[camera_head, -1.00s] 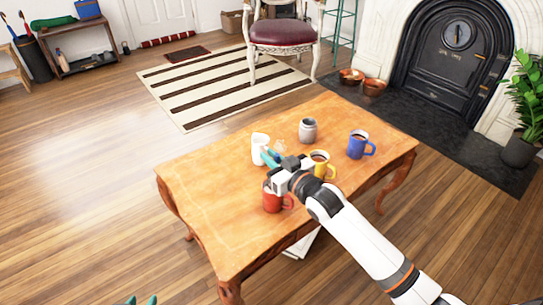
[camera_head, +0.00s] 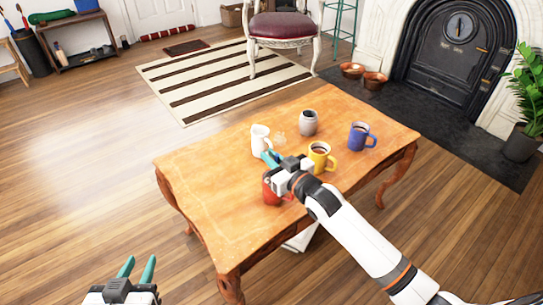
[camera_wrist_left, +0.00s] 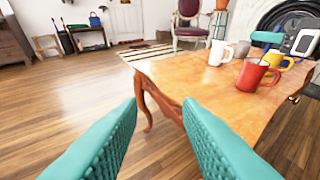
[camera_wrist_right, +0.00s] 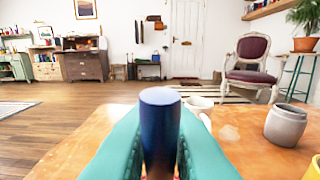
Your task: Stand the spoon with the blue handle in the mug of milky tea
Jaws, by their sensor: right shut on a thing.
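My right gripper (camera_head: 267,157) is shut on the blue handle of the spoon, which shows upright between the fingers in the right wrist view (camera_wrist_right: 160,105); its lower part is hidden. The gripper is over the table by the red mug (camera_head: 270,192), partly covering it. A white mug (camera_head: 260,139) stands behind, a yellow mug (camera_head: 317,162) with brown liquid stands to the right, and a blue mug (camera_head: 359,142) with dark liquid is farther right. I cannot tell which holds milky tea. My left gripper (camera_head: 138,268) is open and empty, off the table's front left.
The wooden table (camera_head: 215,195) is bare on its left. A grey jar (camera_head: 308,123) stands at the back, beside a pale patch on the tabletop. A chair (camera_head: 283,32) on a striped rug (camera_head: 205,85) is beyond the table. The floor at left is clear.

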